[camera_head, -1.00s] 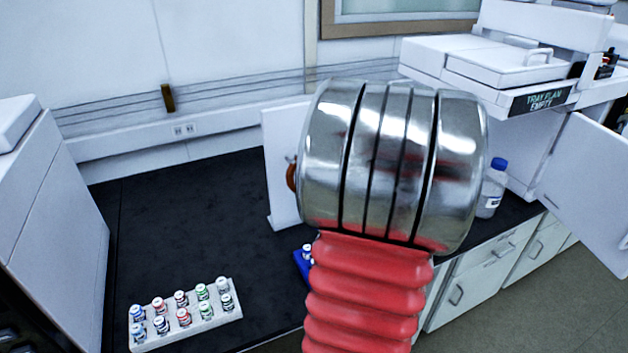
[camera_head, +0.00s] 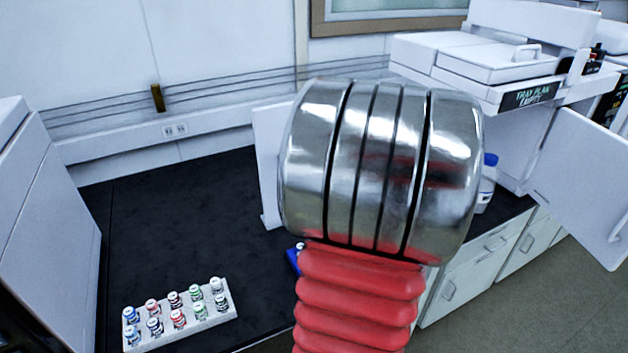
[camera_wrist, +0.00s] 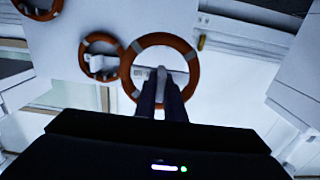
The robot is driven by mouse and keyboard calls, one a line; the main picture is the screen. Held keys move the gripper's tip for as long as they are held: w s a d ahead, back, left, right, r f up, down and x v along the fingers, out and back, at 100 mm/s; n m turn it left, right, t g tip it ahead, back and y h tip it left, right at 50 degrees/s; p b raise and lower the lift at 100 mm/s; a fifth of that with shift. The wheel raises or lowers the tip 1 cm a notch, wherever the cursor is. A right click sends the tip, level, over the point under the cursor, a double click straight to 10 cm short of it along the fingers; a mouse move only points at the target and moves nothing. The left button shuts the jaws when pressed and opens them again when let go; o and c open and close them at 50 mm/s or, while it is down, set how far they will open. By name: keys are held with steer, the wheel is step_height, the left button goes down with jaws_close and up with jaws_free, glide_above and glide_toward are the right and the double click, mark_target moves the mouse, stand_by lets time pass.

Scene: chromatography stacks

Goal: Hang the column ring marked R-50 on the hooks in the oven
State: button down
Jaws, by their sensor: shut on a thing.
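In the wrist view, my gripper (camera_wrist: 162,78) is shut, its dark fingers reaching into a large brown-orange ring (camera_wrist: 193,75) with grey bands. The ring appears held, standing in front of the white wall; the exact grip point is unclear and no R-50 mark is readable. A smaller brown ring (camera_wrist: 86,51) is beside it, against a white panel. In the head view, my arm hides the gripper and ring. A white instrument with an open door (camera_head: 580,180) stands at right, perhaps the oven; its inside and hooks are hidden.
The dark bench top (camera_head: 180,225) is mostly clear. A white rack (camera_head: 205,325) of capped vials sits at its front. A white upright panel (camera_head: 268,165) stands beside my arm. A blue-capped bottle (camera_head: 488,180) is partly hidden. A white cabinet (camera_head: 45,200) stands at left.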

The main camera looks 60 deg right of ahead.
steer(key=shift+r, duration=0.2)
steer(key=shift+r, duration=0.45)
steer(key=shift+r, duration=0.1)
steer(key=shift+w, duration=0.15)
